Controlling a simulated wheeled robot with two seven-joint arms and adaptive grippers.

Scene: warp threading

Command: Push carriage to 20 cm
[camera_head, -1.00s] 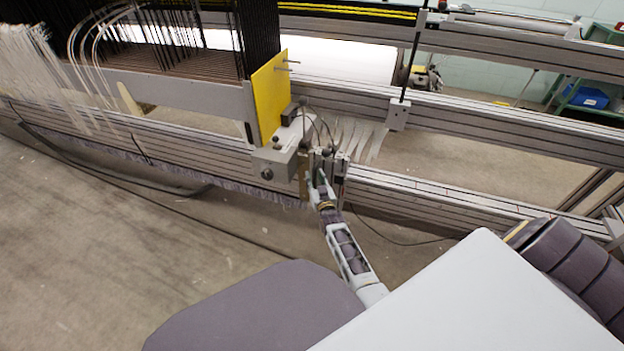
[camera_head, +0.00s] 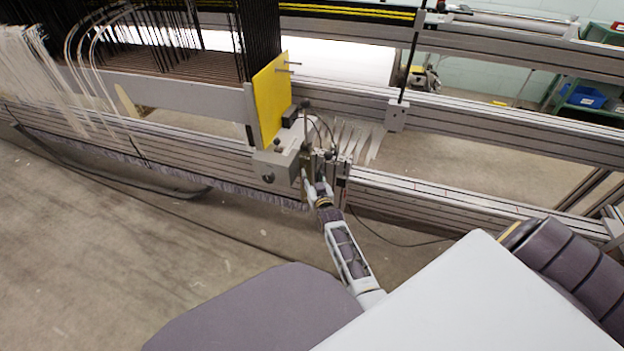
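The carriage (camera_head: 276,168), a grey metal block with a round knob and small fittings on its right side, sits on the front rail (camera_head: 430,197) just below an upright yellow plate (camera_head: 270,100). My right gripper (camera_head: 316,182) is at the right end of the carriage, close against its fittings. Its fingers are small and partly merge with the fittings, so I cannot tell whether they are open or shut, or whether they touch. The rail runs clear to the right of the gripper. The scale's numbers are not readable. My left gripper is not in view.
White threads (camera_head: 355,140) fan out behind the fittings, and more hang at the far left. A thin cable (camera_head: 385,238) loops below the rail. A rear beam (camera_head: 480,115) runs parallel, with a bracket (camera_head: 396,115) on it. The floor in front is open.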

